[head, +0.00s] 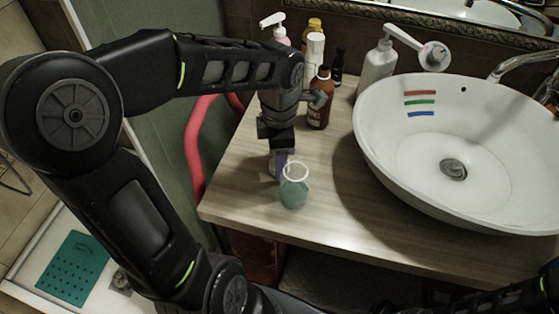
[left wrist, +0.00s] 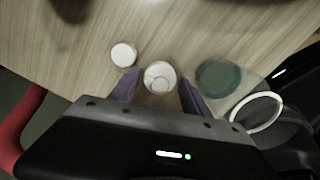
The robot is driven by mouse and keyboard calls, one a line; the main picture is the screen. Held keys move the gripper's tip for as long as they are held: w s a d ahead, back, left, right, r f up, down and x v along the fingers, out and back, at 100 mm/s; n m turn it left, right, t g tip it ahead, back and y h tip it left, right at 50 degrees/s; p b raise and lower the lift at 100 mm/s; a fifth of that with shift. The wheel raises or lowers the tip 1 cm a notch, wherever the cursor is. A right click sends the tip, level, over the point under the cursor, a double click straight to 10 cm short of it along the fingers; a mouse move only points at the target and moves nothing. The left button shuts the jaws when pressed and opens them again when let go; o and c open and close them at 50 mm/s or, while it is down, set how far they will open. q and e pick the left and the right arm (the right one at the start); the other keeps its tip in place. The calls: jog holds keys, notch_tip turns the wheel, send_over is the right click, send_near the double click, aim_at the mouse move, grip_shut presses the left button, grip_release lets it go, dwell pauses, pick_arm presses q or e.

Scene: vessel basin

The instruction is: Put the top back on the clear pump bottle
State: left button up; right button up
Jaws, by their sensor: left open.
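The clear bottle (head: 294,192), with green contents and an open white-rimmed mouth, stands upright near the counter's front edge. In the left wrist view its white rim (left wrist: 257,112) is at the right, with the green bottom (left wrist: 218,77) beyond. My left gripper (head: 279,165) points down just behind and left of the bottle. Its purple fingers are open, with a white round piece (left wrist: 160,77), perhaps the top, between or below them. A second white round piece (left wrist: 123,54) lies outside the fingers. Whether the fingers touch anything is unclear. My right gripper is not in view.
A brown bottle (head: 320,100) stands close behind my left gripper. A white pump bottle (head: 377,65) and several other bottles stand at the back. A white basin (head: 375,130) fills the right. Bare wood (head: 340,215) lies right of the clear bottle.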

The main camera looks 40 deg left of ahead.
pick_arm(q)
jog(key=c, duration=1)
jog(key=shift+c, duration=0.2)
notch_tip(320, 180, up, 10)
jog(key=shift+r, duration=0.1)
dwell(0.7)
